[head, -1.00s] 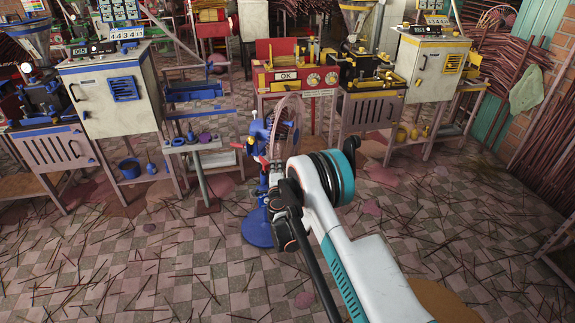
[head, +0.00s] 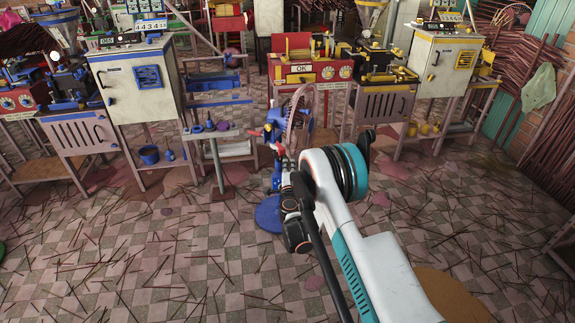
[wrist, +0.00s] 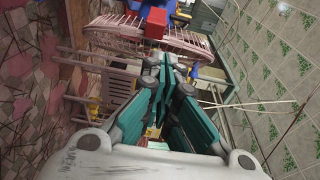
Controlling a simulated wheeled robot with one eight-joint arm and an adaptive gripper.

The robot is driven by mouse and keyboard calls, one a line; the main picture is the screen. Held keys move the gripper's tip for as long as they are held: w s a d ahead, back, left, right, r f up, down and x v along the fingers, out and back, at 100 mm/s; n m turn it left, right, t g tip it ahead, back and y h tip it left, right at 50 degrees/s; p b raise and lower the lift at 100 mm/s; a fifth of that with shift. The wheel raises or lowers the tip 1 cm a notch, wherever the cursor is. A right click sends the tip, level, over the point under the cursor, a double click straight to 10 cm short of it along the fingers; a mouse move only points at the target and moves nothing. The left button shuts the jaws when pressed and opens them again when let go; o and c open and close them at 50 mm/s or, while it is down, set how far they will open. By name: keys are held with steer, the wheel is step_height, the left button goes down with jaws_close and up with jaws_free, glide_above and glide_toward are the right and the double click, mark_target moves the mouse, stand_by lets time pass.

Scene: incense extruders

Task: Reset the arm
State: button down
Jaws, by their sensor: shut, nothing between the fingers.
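My arm reaches out from the lower right of the head view. Its end lies in front of the blue standing fan, and the gripper's fingertips are hidden or too small to make out there. In the wrist view my gripper (wrist: 168,72) shows two teal fingers closed together, with nothing held between them. The fan has a round pinkish cage (head: 299,118) and a blue round base (head: 269,214), partly covered by my arm. In the wrist view a pinkish cage (wrist: 190,42) and a red block (wrist: 155,24) show beyond the fingertips; contact cannot be told.
A white-and-blue machine cabinet (head: 130,85) stands at left. A red machine (head: 303,72) and a white-and-yellow cabinet (head: 437,67) stand at the back. A small side table (head: 208,134) is left of the fan.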

stand_by(0.4)
step_height(320, 180, up, 22)
steer(key=s+a+f+n+y, duration=0.1)
steer(key=s+a+n+y, duration=0.1)
steer(key=n+y, duration=0.35)
steer(key=s+d+r+n+g, duration=0.2)
steer(key=s+r+n+g, duration=0.5)
steer(key=s+r, duration=0.95)
steer(key=s+d+f+n+g+h, duration=0.1)
steer(key=s+d+f+n, duration=0.1)
steer(key=s, duration=0.9)
steer(key=s+d+f+n+g+h, duration=0.1)
steer(key=s+d+f, duration=0.4)
steer(key=s, duration=0.7)
steer(key=s+d+f+n+g+h, duration=0.2)
steer(key=s+d, duration=0.3)
steer(key=s, duration=0.7)
steer(key=shift+s+d+f+n, duration=0.15)
steer(key=shift+s+f+n, duration=0.05)
steer(key=shift+f+n, duration=0.55)
steer(key=c, duration=2.3)
jaws_free()
steer(key=shift+f, duration=0.1)
